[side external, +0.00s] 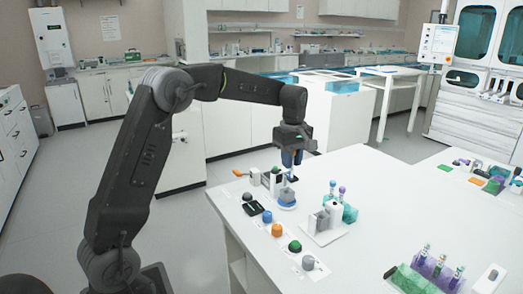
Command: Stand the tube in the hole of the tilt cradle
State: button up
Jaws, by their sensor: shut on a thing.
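My gripper (291,160) points down over the left part of the white bench. It is shut on a small, slim tube (291,174), mostly hidden between the fingers. Just below it a small grey-blue block on a round blue base (287,203) stands on the bench; this may be the tilt cradle. Its hole cannot be made out, and I cannot tell whether the tube's lower end touches it or is above it.
Several coloured knobs (277,230) line the bench's left edge. A green and purple rack (428,273) is at front right. The bench's middle is clear.

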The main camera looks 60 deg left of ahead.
jog(key=w+d+m, duration=0.3)
jog(key=d, duration=0.8)
jog(key=shift+s+d+f, duration=0.1)
jog(key=shift+s+f, duration=0.05)
jog(key=shift+f, duration=1.2)
jog(key=shift+s+f, duration=0.1)
jog(key=shift+f, duration=1.2)
jog(key=shift+f, duration=1.25)
jog(key=shift+f, duration=0.35)
jog(key=o, duration=0.7)
jog(key=shift+o, duration=0.5)
